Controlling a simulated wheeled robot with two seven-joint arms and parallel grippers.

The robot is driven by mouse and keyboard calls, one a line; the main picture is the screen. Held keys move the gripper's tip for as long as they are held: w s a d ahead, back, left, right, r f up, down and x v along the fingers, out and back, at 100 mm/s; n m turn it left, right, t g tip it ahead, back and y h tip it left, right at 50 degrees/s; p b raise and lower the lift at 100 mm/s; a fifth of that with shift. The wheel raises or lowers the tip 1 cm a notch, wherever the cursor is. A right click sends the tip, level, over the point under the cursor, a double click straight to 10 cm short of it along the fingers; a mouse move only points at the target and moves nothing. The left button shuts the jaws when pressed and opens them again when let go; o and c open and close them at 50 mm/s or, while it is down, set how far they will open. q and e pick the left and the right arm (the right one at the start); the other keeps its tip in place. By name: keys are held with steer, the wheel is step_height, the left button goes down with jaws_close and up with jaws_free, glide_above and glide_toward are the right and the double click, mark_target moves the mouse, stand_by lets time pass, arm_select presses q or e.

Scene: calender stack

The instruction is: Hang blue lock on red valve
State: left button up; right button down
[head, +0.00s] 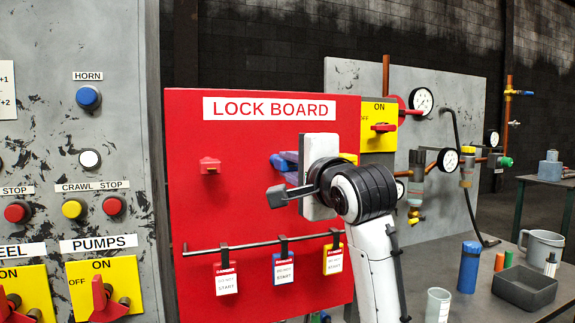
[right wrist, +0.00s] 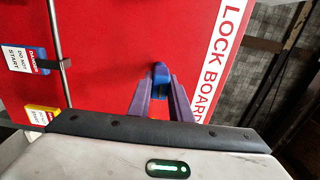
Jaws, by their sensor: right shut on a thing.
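The blue lock (head: 275,161) is on the red lock board (head: 240,125), to the right of a red lock (head: 209,166). My right gripper (head: 286,163) reaches in from the right and is shut on the blue lock. In the right wrist view the blue lock (right wrist: 160,73) sits between the tips of the two purple fingers (right wrist: 163,90), close to the board. Whether it still hangs on its peg is hidden. A red valve handle (head: 411,112) shows on a copper pipe of the grey panel to the right. My left gripper is not in view.
A yellow lock (head: 348,158) is partly hidden behind my right wrist. Tags hang from a rail (head: 262,245) low on the board. A yellow switch plate (head: 378,145) and gauges lie to the right. A blue can (head: 469,267), tray (head: 524,289) and mug (head: 541,246) stand on the table.

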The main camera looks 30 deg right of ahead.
steer(key=shift+v, duration=1.3)
